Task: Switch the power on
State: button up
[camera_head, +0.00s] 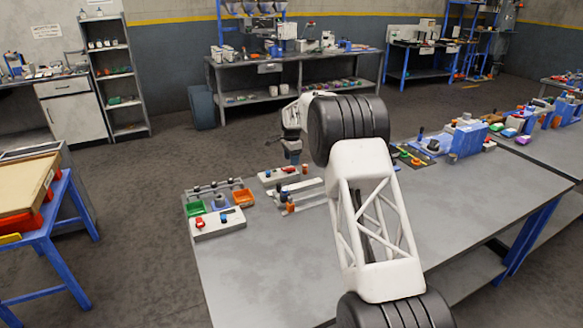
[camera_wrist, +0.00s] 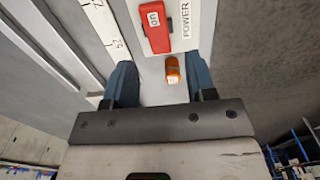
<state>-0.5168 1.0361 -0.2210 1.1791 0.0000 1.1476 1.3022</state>
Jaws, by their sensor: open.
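A white power panel (camera_wrist: 205,25) lies ahead of my gripper in the wrist view, printed "POWER". A red switch (camera_wrist: 156,27) marked "on" sits on it. A small orange cylinder (camera_wrist: 174,70), perhaps a lamp, stands below the switch; I cannot tell if it is lit. My gripper (camera_wrist: 160,76) is open and empty, its two blue fingers either side of the space below the red switch. The orange cylinder appears between them, nearer the right finger. Contact cannot be judged. In the head view, the panel (camera_head: 272,179) is on the grey table, with my gripper (camera_head: 294,160) above it.
The grey table (camera_head: 290,265) is clear in front. Slotted rails (camera_head: 308,190) lie close to the panel. Blue fixtures (camera_head: 468,137) stand right.

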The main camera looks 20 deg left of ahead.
aim_at(291, 168)
jog(key=shift+f, duration=2.1)
